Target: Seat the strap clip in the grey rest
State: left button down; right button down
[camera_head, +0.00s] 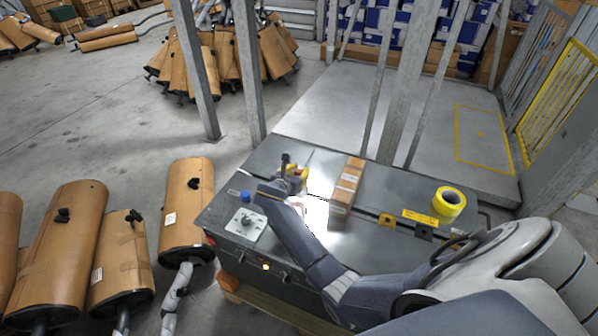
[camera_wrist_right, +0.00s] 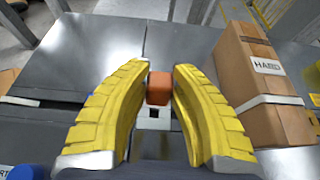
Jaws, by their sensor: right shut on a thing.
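My right gripper (camera_head: 297,178) is over the metal table, left of the carton. In the right wrist view, its two yellow fingers (camera_wrist_right: 158,84) close on a small orange-brown block, which I take to be the strap clip (camera_wrist_right: 158,90). The block sits between the fingertips. Just below it in that view is a light grey piece with a dark square opening (camera_wrist_right: 154,112); this may be the grey rest, and I cannot tell whether the block touches it. In the head view the fingers and arm hide the clip. My left gripper is not in view.
The metal table (camera_head: 385,248) holds a cardboard carton (camera_head: 346,186), a yellow tape roll (camera_head: 448,202), a blue cap (camera_head: 245,196) and a pale panel with a knob (camera_head: 246,223). The carton stands close to the right gripper. Brown mufflers (camera_head: 187,207) lie on the floor at the left.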

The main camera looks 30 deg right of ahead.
jog(key=shift+f, duration=2.55)
jog(key=shift+f, duration=0.45)
dwell(0.6)
jog(key=c, duration=1.1)
grip_release()
jog(key=v, duration=1.2)
